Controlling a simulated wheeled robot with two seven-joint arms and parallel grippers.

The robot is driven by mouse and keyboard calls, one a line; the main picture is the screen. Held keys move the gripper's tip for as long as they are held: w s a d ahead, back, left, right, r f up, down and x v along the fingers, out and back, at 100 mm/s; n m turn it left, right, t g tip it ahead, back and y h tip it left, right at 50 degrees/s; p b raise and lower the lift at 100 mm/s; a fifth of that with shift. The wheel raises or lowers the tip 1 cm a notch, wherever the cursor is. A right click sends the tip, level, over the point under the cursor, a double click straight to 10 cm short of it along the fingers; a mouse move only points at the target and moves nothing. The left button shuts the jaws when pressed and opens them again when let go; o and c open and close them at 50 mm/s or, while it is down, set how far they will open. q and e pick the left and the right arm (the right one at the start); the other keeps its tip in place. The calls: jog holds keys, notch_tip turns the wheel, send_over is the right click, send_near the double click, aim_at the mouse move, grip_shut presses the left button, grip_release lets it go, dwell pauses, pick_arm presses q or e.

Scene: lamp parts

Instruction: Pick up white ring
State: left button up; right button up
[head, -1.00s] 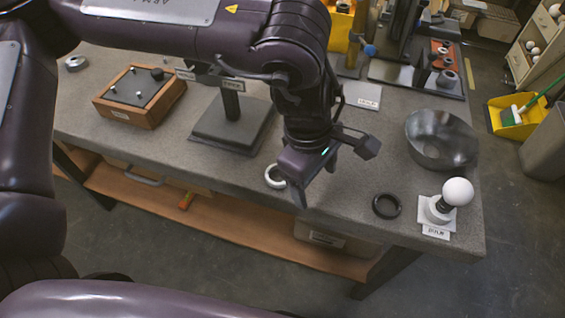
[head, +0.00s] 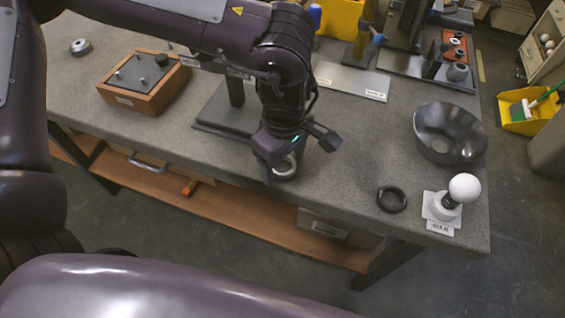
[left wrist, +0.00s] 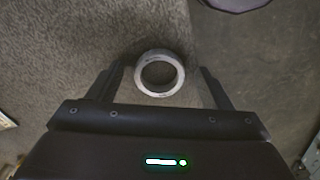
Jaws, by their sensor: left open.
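The white ring (head: 286,168) lies flat on the grey table near its front edge, partly hidden by my left gripper in the head view. My left gripper (head: 283,168) is right over it, pointing down. In the left wrist view the whole white ring (left wrist: 159,73) shows between the two spread fingers of my left gripper (left wrist: 160,82), with a gap on each side. The gripper is open and holds nothing. My right gripper is not in view.
A black ring (head: 391,199) and a white bulb on a stand (head: 463,189) are to the right. A dark metal bowl (head: 449,134) stands behind them. A wooden box (head: 144,84) and a grey ring (head: 80,46) are at the left. The table edge is close in front.

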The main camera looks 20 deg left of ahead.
pick_arm(q)
jog(key=c, duration=1)
jog(key=shift+r, duration=0.1)
jog(key=shift+c, duration=0.2)
